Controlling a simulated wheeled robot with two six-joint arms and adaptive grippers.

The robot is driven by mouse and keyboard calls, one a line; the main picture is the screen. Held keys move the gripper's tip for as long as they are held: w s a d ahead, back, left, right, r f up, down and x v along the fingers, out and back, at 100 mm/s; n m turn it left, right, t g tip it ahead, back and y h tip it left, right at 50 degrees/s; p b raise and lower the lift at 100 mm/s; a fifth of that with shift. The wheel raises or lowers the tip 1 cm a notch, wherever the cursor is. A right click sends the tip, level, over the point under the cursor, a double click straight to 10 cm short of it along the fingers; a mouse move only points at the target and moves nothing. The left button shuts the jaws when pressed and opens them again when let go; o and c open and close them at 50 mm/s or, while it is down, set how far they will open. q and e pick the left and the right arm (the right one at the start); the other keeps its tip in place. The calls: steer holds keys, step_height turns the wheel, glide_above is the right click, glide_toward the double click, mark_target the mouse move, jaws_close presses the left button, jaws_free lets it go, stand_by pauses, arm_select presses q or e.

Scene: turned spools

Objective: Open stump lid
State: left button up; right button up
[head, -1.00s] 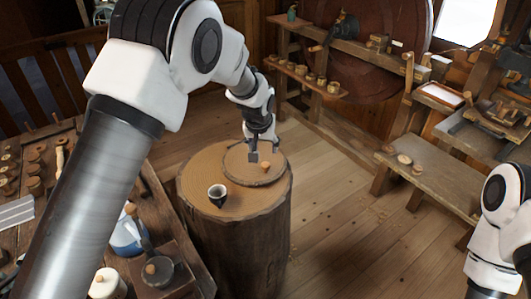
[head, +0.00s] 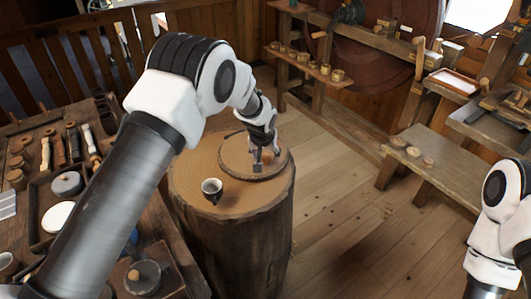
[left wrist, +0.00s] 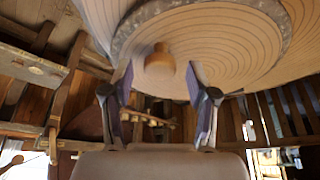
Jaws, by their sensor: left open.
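The stump (head: 235,240) stands upright on the floor in the head view, with a round wooden lid (head: 240,173) set on the far right part of its top. In the left wrist view the lid (left wrist: 205,45) fills the top, and its small turned wooden knob (left wrist: 160,60) points toward my gripper. My left gripper (head: 257,166) is at the lid and hides the knob in the head view. In the wrist view its open fingers (left wrist: 158,85) stand either side of the knob, with gaps. The lid lies flat on the stump. My right gripper is out of frame.
A small dark cup with a pale inside (head: 211,188) stands on the stump left of the lid. A cluttered workbench (head: 25,130) is at the left, a low bench (head: 440,175) at the right. The floor (head: 335,190) between is clear.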

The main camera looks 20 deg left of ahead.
arm_select(q)
steer(key=shift+w+f, duration=0.15)
steer(key=shift+f, duration=0.15)
steer(key=shift+r, duration=0.1)
jaws_close()
steer(key=shift+r, duration=0.1)
